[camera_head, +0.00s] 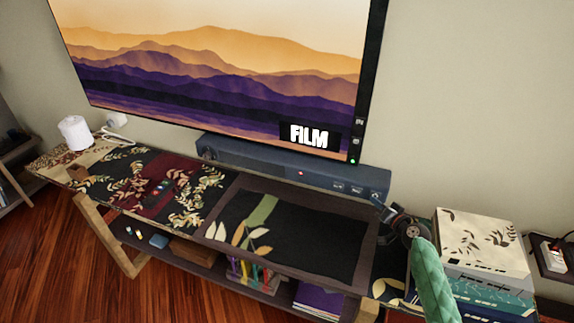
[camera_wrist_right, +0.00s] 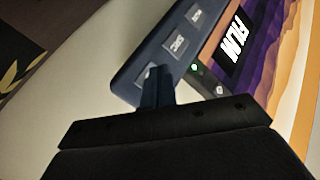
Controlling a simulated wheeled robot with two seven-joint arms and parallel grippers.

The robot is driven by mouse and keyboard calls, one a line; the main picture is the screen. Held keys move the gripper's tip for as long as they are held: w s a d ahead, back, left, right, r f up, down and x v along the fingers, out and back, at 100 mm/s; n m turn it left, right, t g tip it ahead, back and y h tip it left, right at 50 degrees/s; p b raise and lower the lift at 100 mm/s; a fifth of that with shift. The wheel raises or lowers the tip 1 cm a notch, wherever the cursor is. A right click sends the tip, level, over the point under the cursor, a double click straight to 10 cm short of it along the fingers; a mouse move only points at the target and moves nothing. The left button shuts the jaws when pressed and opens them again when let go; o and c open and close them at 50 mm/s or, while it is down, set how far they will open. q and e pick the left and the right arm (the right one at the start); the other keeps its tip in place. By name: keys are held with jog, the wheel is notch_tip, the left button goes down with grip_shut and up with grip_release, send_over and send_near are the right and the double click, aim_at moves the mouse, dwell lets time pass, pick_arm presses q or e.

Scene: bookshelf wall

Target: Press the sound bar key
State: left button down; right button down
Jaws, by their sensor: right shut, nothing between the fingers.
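The sound bar (camera_head: 255,162) is a long dark blue bar below the screen, with a small red light near its middle. Several square keys with pale marks sit at its right end, including a right-most key (camera_head: 376,197). In the right wrist view the sound bar (camera_wrist_right: 130,80) shows a middle key (camera_wrist_right: 177,44), an upper key (camera_wrist_right: 196,15) and an end key (camera_wrist_right: 147,76). My right gripper (camera_head: 381,208) is shut and empty just by the end key. In the wrist view its fingertips (camera_wrist_right: 155,72) partly cover that key; I cannot tell whether they touch. My left gripper is not in view.
A large screen (camera_head: 220,65) with a "FILM" label stands behind the sound bar. A dark tray (camera_head: 230,200) lies in front. A white roll (camera_head: 74,133) is at the far left.

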jog(key=shift+w+d+b, duration=0.1)
jog(key=shift+w+b, duration=0.2)
jog(key=shift+w, duration=0.1)
dwell(0.6)
jog(key=shift+s, duration=0.1)
jog(key=shift+s+a, duration=0.2)
jog(key=shift+s, duration=0.4)
jog(key=s+a+p, duration=0.1)
jog(key=s, duration=0.4)
jog(key=shift+s+a, duration=0.3)
jog(key=shift+s, duration=0.1)
dwell(0.3)
dwell(0.9)
